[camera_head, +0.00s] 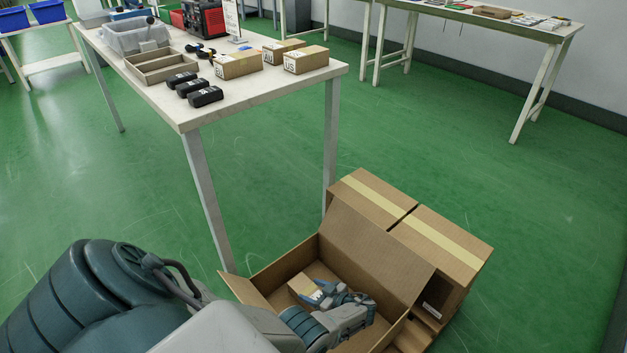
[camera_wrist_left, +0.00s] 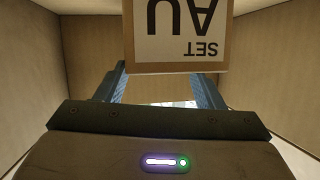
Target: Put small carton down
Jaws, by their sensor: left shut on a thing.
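My left gripper (camera_head: 322,297) reaches down inside a large open cardboard box (camera_head: 270,281) on the floor. It is shut on a small carton (camera_head: 302,285), of which a tan face shows beside the fingers. In the left wrist view the small carton (camera_wrist_left: 177,34) has a white label with upside-down "SET" and "AU" lettering, and the gripper fingers (camera_wrist_left: 160,92) are on either side of it. Box walls surround it there. Whether the carton touches the box floor is hidden. My right gripper is not in view.
A closed taped carton (camera_head: 440,240) stands behind the open box, whose raised flap (camera_head: 365,250) leans beside it. A table (camera_head: 290,85) at upper left holds several small cartons (camera_head: 306,59), black packs (camera_head: 205,96) and a wooden tray (camera_head: 155,65). Green floor is clear to the right.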

